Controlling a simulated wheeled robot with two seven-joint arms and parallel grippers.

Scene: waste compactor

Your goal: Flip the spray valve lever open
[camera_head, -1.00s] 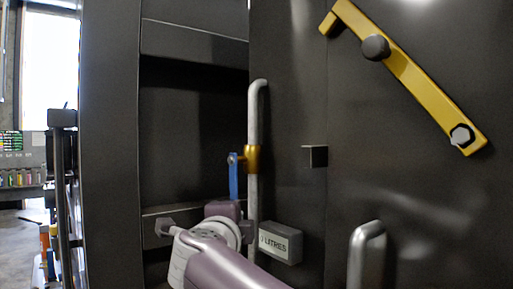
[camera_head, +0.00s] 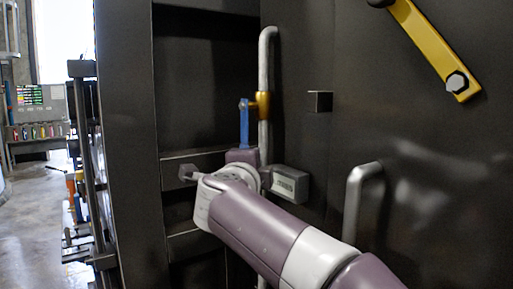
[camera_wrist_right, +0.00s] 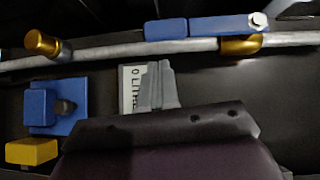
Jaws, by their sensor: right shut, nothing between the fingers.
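The blue valve lever (camera_head: 245,124) hangs down from the brass valve body (camera_head: 262,105) on a grey vertical pipe. In the right wrist view the lever (camera_wrist_right: 207,28) lies along the pipe, its pivot end at the brass fitting (camera_wrist_right: 240,45). My left gripper is not in view.
A grey handle (camera_head: 362,200) and a yellow latch bar (camera_head: 435,50) are on the dark panel. The wrist view shows a blue block (camera_wrist_right: 50,105), a yellow block (camera_wrist_right: 32,151) and another brass fitting (camera_wrist_right: 42,43).

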